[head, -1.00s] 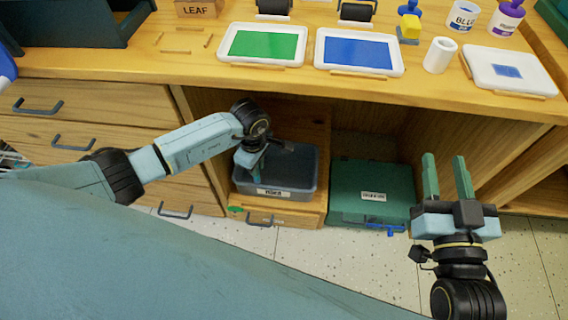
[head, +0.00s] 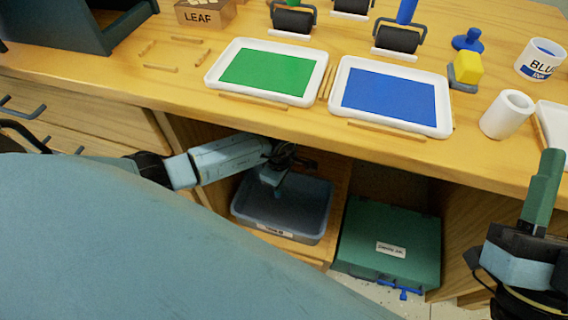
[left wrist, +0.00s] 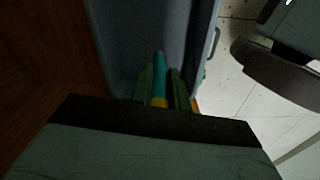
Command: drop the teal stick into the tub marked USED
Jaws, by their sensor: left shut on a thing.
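The teal stick (left wrist: 160,75) shows in the left wrist view, held lengthwise between the green fingers of my left gripper (left wrist: 161,88). In the head view my left gripper (head: 272,187) points down into the grey-blue tub (head: 318,226), inside its rim. The tub stands on a wooden shelf in the open cabinet bay. Its front label is too small to read now. The stick cannot be made out in the head view.
A green case (head: 372,262) lies right of the tub. The wooden counter (head: 180,97) overhangs the bay. On it are a green ink tray (head: 215,80), a blue ink tray (head: 442,105), rollers, a white cylinder (head: 507,114) and a yellow-topped block (head: 467,70).

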